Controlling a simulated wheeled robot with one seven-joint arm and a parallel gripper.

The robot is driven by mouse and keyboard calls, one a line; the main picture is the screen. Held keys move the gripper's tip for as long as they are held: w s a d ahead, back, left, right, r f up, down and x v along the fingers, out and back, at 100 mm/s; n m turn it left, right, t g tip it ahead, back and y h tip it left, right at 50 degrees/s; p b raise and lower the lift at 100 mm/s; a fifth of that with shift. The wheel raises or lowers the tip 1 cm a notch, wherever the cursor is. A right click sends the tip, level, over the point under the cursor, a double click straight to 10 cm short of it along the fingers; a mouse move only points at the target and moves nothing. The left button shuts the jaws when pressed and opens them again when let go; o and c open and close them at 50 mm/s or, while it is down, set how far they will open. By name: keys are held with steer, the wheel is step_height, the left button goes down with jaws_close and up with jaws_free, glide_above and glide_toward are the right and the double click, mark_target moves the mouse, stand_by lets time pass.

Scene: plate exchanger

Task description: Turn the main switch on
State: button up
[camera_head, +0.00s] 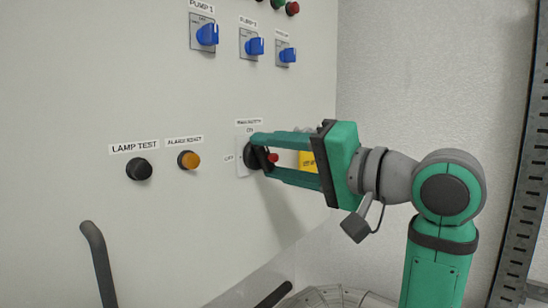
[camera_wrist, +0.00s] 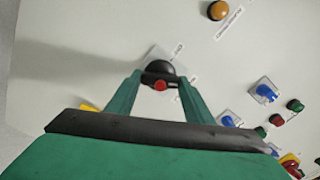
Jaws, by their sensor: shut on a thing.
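The main switch (camera_head: 249,156) is a black rotary knob with a red part on a pale plate, set on the light cabinet panel. Small labels around it read "ON" above and "OFF" to the left. My gripper (camera_head: 262,155) reaches it from the right, its two green fingers on either side of the knob and shut on it. In the wrist view the black and red switch (camera_wrist: 160,72) sits between the fingertips of my gripper (camera_wrist: 158,78). The fingers partly hide the knob in the head view, so its exact angle is hard to tell.
A black lamp test button (camera_head: 139,169) and an orange alarm reset button (camera_head: 188,160) are to the left. Blue pump switches (camera_head: 207,35) are above. A yellow label (camera_head: 307,161) is right of the switch. A dark handle (camera_head: 98,262) sticks out at lower left.

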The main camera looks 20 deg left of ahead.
steer(key=m, duration=0.5)
steer(key=shift+f, duration=0.1)
steer(key=shift+m, duration=0.4)
steer(key=o, duration=1.1)
steer(key=shift+c, duration=0.2)
steer(key=v, duration=1)
steer(key=shift+d, duration=0.4)
steer(key=shift+s, duration=0.15)
